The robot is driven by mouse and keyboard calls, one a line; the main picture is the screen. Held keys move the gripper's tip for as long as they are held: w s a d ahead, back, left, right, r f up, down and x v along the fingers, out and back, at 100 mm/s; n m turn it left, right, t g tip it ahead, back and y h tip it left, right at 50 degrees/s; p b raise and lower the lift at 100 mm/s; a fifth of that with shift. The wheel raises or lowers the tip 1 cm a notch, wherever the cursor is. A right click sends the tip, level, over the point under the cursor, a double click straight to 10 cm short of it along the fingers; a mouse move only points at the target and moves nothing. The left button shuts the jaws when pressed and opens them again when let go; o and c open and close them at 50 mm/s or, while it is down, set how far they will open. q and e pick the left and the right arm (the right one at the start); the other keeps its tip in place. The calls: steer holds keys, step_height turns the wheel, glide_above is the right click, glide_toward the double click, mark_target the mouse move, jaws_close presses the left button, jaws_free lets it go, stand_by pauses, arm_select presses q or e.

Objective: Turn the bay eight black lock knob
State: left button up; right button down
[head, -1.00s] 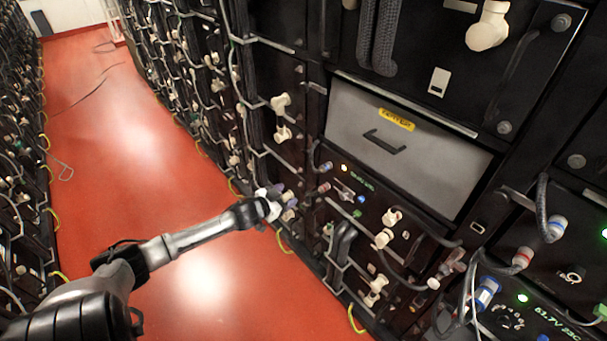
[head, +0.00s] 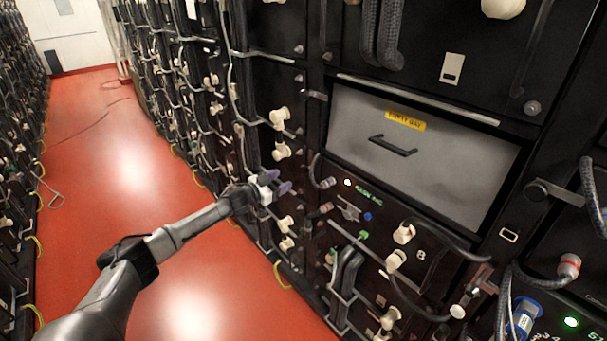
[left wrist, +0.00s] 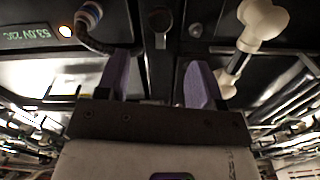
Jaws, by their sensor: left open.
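The module marked 8 (head: 421,282) sits low in the rack, below the grey empty bay. It has a lit display (head: 368,190), which reads 53.0V in the left wrist view (left wrist: 38,34). My left gripper (head: 277,182) is open and empty, with its purple fingers pointing at the rack front left of this display. In the left wrist view a small round black knob (left wrist: 160,18) shows beyond and between the open fingers (left wrist: 158,65), apart from them. I cannot tell surely that it is the bay eight lock knob. That knob is not clear in the head view. My right gripper is out of view.
A grey cable connector (head: 328,183) sticks out right of the gripper. Cream connectors (head: 404,233) and cables stand out from the rack.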

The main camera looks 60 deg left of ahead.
mark_target(302, 170)
arm_select(q)
steer(key=w, duration=0.2)
steer(key=w+b, duration=0.1)
steer(key=w, duration=0.1)
steer(key=w+b, duration=0.1)
steer(key=w, duration=0.1)
steer(key=shift+w+a+f, duration=0.1)
steer(key=shift+w+a, duration=0.25)
steer(key=shift+a, duration=0.05)
steer(key=shift+w+a+b, duration=0.2)
steer(key=shift+w+b, duration=0.55)
steer(key=shift+w, duration=1.05)
steer(key=c, duration=0.9)
